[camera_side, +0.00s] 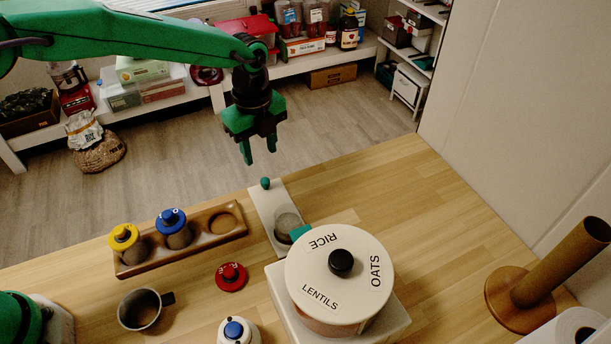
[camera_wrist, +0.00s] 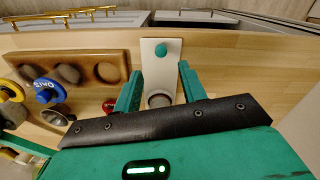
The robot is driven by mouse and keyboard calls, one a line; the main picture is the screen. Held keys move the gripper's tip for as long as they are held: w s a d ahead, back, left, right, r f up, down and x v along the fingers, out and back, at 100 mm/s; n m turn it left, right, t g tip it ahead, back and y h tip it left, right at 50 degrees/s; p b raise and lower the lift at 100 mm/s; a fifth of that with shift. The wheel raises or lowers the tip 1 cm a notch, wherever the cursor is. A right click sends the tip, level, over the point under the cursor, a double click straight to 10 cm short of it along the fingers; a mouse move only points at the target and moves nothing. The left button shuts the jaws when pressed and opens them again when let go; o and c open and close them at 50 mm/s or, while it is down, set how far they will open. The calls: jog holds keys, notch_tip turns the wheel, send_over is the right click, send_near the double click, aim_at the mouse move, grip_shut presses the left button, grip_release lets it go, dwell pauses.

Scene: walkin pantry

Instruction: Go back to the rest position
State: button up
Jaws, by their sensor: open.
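My gripper (camera_side: 259,150) hangs in the air above the back part of the wooden table (camera_side: 400,190), with its green fingers pointing down. It is open and empty. In the wrist view my two green fingers (camera_wrist: 160,92) stand apart, with a white board (camera_wrist: 153,62) showing beyond and between them. The board has a green knob (camera_side: 265,183) at its far end and a round grey piece (camera_side: 287,222) near its other end. My gripper touches nothing that I can see.
A wooden rack (camera_side: 200,243) holds a yellow-topped jar (camera_side: 124,237) and a blue-topped jar (camera_side: 172,222); its right hollow is empty. A red lid (camera_side: 231,276), a metal cup (camera_side: 140,309), a labelled round dispenser (camera_side: 340,274) and a brown upright holder (camera_side: 560,265) stand nearby.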

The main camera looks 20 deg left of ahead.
jog(key=s+a+r+n+t, duration=0.1)
jog(key=s+a+r+n, duration=0.4)
jog(key=a+r+n, duration=0.15)
jog(key=s+a+r+n+t, duration=0.2)
jog(key=s+a+r+n, duration=0.3)
jog(key=a+r, duration=0.3)
jog(key=s+a+n+t, duration=0.1)
jog(key=s+a+n, duration=0.3)
jog(key=s+n, duration=0.2)
jog(key=s+a+n+t, duration=0.1)
jog(key=s+a+n, duration=0.4)
jog(key=s, duration=0.4)
jog(key=shift+s+n+t, duration=0.3)
jog(key=shift+s+n, duration=0.05)
jog(key=shift+n, duration=0.5)
jog(key=shift+a, duration=0.1)
